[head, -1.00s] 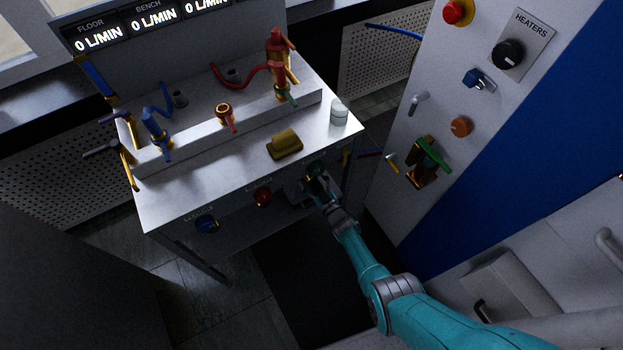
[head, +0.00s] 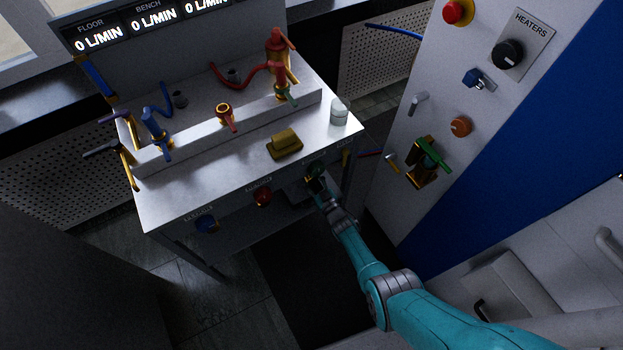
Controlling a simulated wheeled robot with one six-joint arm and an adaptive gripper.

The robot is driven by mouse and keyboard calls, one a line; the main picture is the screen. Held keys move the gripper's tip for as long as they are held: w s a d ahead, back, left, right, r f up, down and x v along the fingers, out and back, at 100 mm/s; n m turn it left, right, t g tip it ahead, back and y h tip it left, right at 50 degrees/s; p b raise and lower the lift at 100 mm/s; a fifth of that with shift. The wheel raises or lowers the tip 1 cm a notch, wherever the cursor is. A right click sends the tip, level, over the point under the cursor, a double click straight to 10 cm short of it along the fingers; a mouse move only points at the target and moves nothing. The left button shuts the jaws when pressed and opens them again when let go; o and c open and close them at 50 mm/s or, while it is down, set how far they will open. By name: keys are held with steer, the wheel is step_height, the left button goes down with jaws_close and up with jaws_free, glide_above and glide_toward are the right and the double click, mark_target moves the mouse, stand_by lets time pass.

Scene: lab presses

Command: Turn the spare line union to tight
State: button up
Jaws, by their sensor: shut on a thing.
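Three round unions sit along the front face of the bench, under small labels too dark to read. They are a blue one (head: 207,224), a red one (head: 263,195) and a dark green one (head: 316,168) at the right. I take the green one for the spare line union, though its label is not legible. My gripper (head: 316,184) reaches up from below right and is shut on this green union. The fingers and my wrist hide most of it, and its tightness cannot be read.
On the bench top (head: 190,200) are a yellow-brown block (head: 284,144) and a white jar (head: 339,112). Coloured valves and hoses stand behind. A cabinet panel (head: 390,200) with knobs and a green-handled valve (head: 430,155) rises close at right. Dark floor lies open below.

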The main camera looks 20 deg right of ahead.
steer(key=shift+m, duration=0.9)
steer(key=o, duration=1.2)
steer(key=shift+c, duration=0.2)
steer(key=s+d, duration=0.2)
steer(key=s, duration=0.9)
steer(key=shift+s+d, duration=0.15)
steer(key=shift+s, duration=0.25)
